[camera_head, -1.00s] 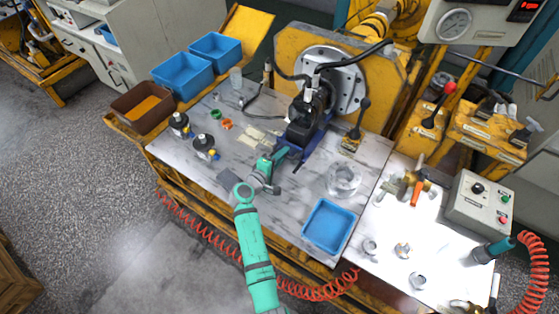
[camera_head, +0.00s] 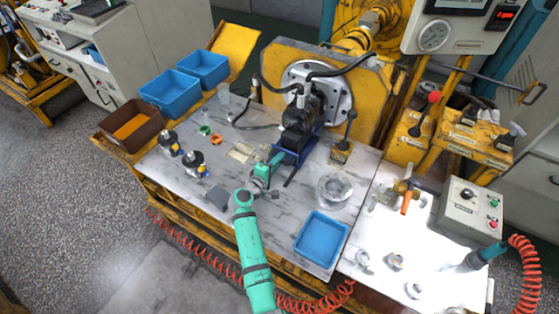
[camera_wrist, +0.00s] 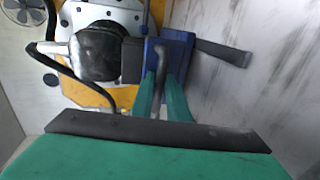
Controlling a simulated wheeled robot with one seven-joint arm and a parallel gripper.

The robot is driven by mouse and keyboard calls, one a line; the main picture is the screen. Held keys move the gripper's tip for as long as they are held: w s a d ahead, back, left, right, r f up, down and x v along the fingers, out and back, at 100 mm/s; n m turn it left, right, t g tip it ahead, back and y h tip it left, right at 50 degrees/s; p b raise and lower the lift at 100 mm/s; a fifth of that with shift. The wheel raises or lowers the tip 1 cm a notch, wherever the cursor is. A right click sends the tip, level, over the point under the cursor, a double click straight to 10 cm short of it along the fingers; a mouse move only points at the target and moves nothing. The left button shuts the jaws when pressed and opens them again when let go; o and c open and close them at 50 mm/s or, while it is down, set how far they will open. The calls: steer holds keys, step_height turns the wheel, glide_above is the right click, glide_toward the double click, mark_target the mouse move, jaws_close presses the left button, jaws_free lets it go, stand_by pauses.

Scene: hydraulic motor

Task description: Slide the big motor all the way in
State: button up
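The big motor (camera_head: 297,134) is black and sits in a blue cradle (camera_head: 291,155) on the bench, in front of the round steel flange plate (camera_head: 340,103). Whether it touches the plate is hidden. In the wrist view the black motor (camera_wrist: 100,52) is left of the blue cradle (camera_wrist: 180,43). A grey bent handle (camera_wrist: 161,62) comes out of the cradle's near side. My gripper (camera_wrist: 164,95) has its green fingers close together with the handle between them. In the head view my gripper (camera_head: 268,167) is at the cradle's near end.
Two dark small motors (camera_head: 193,163) stand at the left of the bench. A blue tray (camera_head: 321,238) and a clear glass bowl (camera_head: 334,187) are on the right. A black lever (camera_head: 347,130) stands right of the cradle.

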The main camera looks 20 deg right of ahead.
steer(key=shift+d+r, duration=0.15)
steer(key=shift+r, duration=0.05)
steer(key=v, duration=1.1)
steer(key=shift+f, duration=0.2)
steer(key=shift+w, duration=0.15)
